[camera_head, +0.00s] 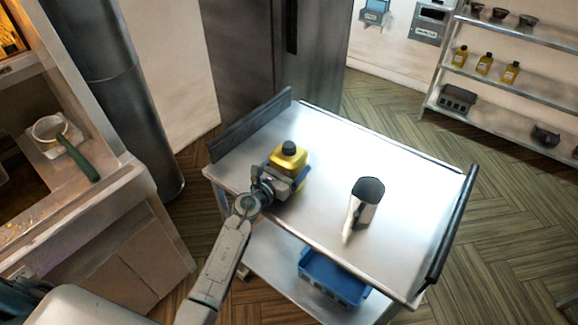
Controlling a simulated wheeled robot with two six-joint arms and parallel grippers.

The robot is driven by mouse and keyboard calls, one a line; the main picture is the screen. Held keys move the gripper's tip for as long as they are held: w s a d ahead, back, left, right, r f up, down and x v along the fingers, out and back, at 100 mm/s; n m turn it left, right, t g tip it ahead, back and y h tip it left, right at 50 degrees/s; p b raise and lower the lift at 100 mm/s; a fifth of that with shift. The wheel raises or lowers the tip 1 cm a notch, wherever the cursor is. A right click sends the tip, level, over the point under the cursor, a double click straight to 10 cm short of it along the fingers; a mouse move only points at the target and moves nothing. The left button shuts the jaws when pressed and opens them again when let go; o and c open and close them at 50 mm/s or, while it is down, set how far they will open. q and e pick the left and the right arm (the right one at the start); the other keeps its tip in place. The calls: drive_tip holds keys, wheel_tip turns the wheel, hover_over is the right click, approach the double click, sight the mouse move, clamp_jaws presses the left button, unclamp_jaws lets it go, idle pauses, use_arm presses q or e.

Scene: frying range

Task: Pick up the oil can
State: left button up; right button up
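The oil can (288,157) is yellow with a black cap and stands upright on the left part of the metal cart top (400,160). My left gripper (284,180) is at the can's near side, with its fingers low around the can's body. The gripper hides the lower front of the can. I cannot tell whether the fingers press on it or stand a little apart from it. My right gripper is not in view.
Dark rails (250,125) edge the cart's ends. A blue bin (333,277) is on the lower shelf. A counter with a pan (50,128) is at left; a rack (500,85) holds similar yellow bottles.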

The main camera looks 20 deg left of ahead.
sight(289, 156)
use_arm(q)
drive_tip(key=shift+r, duration=0.15)
wheel_tip(289, 156, up, 3)
drive_tip(key=shift+r+p, duration=0.2)
drive_tip(key=shift+p, duration=0.6)
drive_tip(key=s+d+b, duration=0.1)
drive_tip(key=s+d, duration=0.2)
drive_tip(key=s, duration=0.4)
drive_tip(key=s+d+r+b, duration=0.1)
drive_tip(key=s+d, duration=0.1)
drive_tip(key=s, duration=0.6)
drive_tip(key=shift+d+r, duration=0.2)
drive_tip(key=shift+d, duration=0.2)
drive_tip(key=shift+f, duration=0.1)
